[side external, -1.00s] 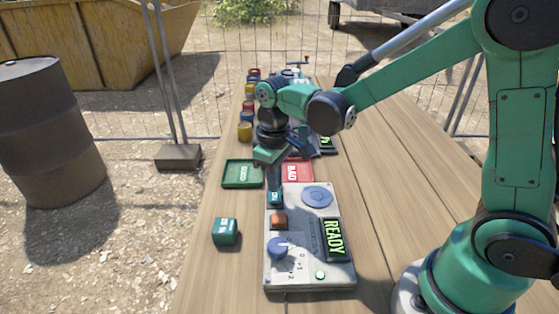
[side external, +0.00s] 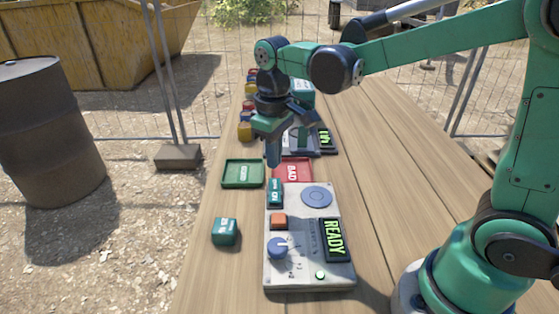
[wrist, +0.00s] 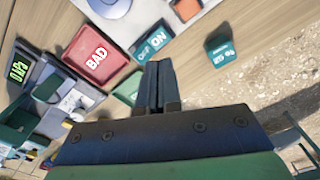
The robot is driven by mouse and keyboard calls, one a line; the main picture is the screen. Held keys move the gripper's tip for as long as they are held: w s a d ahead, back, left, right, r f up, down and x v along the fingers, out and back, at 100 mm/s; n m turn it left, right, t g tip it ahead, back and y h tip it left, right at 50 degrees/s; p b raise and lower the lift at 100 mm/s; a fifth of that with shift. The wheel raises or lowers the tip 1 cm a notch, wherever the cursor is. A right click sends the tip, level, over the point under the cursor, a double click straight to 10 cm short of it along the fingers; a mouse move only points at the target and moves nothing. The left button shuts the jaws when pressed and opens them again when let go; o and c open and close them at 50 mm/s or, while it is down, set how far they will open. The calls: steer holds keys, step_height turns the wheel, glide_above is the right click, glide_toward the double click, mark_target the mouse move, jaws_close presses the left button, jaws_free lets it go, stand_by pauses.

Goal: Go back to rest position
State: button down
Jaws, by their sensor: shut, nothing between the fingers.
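My gripper (side external: 273,162) is in the air above the far end of the control box (side external: 297,275), near the trays. Its fingers are together and hold nothing. In the wrist view the shut fingers (wrist: 158,85) point toward the teal ON/OFF switch (wrist: 153,43). That switch also shows at the box's far left corner (side external: 275,191) and is clear of the fingers. The box has an orange button (side external: 278,221), a blue knob (side external: 277,248), a round blue pad (side external: 317,197) and a display reading READY (side external: 333,239).
A teal cube (side external: 225,232) lies left of the box. A green tray (side external: 242,174) and a red BAD tray (side external: 293,171) are beyond it. Behind my gripper stand a second device with a display (side external: 325,138) and several coloured pots (side external: 245,131). The table's right side is bare.

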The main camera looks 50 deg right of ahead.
steer(key=s+d+r+m+t, duration=0.1)
steer(key=s+d+m+t, duration=0.1)
steer(key=s+t, duration=0.4)
steer(key=shift+s+r+m+t, duration=0.25)
steer(key=shift+r+m+t, duration=0.15)
steer(key=shift+m+t, duration=0.15)
